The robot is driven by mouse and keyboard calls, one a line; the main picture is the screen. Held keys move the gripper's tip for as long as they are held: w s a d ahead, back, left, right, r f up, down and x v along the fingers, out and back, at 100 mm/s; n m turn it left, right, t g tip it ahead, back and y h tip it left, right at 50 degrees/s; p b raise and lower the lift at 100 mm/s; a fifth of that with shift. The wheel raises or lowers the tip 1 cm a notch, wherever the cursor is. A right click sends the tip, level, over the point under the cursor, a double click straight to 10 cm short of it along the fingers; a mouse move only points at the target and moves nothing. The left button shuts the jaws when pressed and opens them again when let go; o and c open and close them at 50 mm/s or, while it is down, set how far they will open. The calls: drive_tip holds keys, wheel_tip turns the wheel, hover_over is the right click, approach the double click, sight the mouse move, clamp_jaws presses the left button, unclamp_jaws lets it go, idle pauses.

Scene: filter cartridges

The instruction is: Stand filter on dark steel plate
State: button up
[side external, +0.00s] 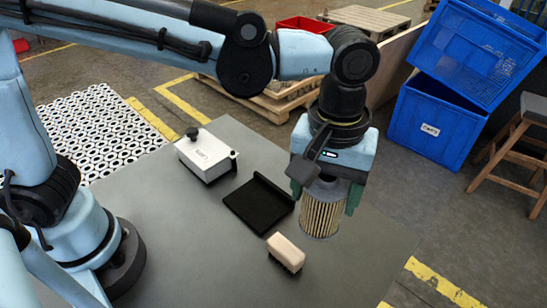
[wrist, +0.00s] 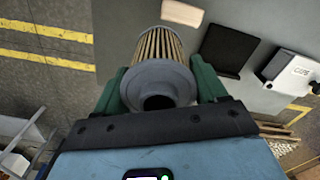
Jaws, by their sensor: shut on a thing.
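The filter (side external: 321,216) is a cylinder with tan pleats and grey end caps. My gripper (side external: 325,194) is shut on it from above, with a green finger on each side, and holds it roughly upright. In the wrist view the filter (wrist: 160,80) lies between the green fingers of my gripper (wrist: 162,85), its end cap with a round hole facing the camera. The dark steel plate (side external: 255,207) is a flat black piece with a raised edge, left of the filter; it also shows in the wrist view (wrist: 227,48). I cannot tell whether the filter's bottom touches the table.
A brush with a pale wooden back (side external: 286,251) lies on the grey table (side external: 205,255) in front of the plate. A white box (side external: 207,156) with a black knob stands behind the plate. Blue crates (side external: 432,122) and a stool (side external: 515,150) stand off the table to the right.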

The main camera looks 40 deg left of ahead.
drive_tip(key=shift+a+f+n, duration=1.25)
drive_tip(key=shift+a+n, duration=0.45)
drive_tip(key=shift+a, duration=0.9)
drive_tip(key=shift+a+f+n, duration=1.2)
drive_tip(key=shift+a+n, duration=0.5)
drive_tip(key=shift+a, duration=0.95)
drive_tip(key=shift+a+f+n, duration=1.25)
drive_tip(key=shift+a+n, duration=0.45)
drive_tip(key=shift+a, duration=0.9)
drive_tip(key=shift+f, duration=0.55)
drive_tip(key=o, duration=1.1)
drive_tip(key=shift+o, duration=0.2)
drive_tip(key=shift+r, duration=0.2)
drive_tip(key=shift+r, duration=0.8)
drive_tip(key=shift+r, duration=0.1)
